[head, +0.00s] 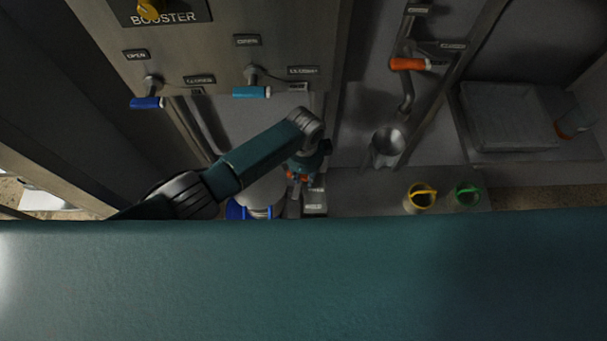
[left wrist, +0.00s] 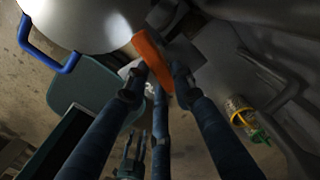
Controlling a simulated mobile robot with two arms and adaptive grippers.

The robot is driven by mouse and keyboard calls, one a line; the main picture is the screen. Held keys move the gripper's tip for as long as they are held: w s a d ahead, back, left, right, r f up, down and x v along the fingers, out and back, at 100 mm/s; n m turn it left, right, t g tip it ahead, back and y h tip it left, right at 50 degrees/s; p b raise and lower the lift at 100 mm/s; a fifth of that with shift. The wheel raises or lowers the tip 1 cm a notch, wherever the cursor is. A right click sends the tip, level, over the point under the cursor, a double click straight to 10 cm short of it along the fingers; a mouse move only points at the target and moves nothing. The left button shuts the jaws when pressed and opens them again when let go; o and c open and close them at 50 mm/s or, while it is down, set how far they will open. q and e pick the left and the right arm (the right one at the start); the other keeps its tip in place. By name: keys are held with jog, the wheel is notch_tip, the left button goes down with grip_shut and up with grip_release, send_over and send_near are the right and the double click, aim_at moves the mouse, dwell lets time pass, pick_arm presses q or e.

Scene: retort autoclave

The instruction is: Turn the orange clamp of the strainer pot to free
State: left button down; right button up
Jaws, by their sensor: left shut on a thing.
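The strainer pot (head: 264,190) is a pale grey metal vessel below the panel, partly hidden by my left arm. In the left wrist view its rounded metal body (left wrist: 85,20) fills the top left, with a blue handle (left wrist: 47,47) at its side. The orange clamp (left wrist: 152,56) is a flat lever beside the pot, slanting down to the right. My left gripper (left wrist: 158,80) is shut on the clamp, its dark fingers around the lower end. In the head view my left gripper (head: 302,172) covers most of the clamp.
The panel above carries a blue handle (head: 146,103) and a turquoise handle (head: 251,92). To the right are an orange-handled pipe valve (head: 408,64), a metal cup (head: 388,143), and yellow (head: 421,191) and green (head: 467,191) handled items. A pale tray (head: 505,118) stands far right.

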aim_at(305, 176)
pick_arm(q)
jog(key=shift+w+d+r+n, duration=0.1)
jog(key=shift+w+n, duration=0.05)
jog(key=shift+n, duration=0.6)
jog(key=shift+w+n, duration=0.15)
jog(key=shift+n, duration=0.6)
jog(key=c, duration=1.4)
grip_release()
jog(key=shift+c, duration=0.2)
notch_tip(305, 176, up, 12)
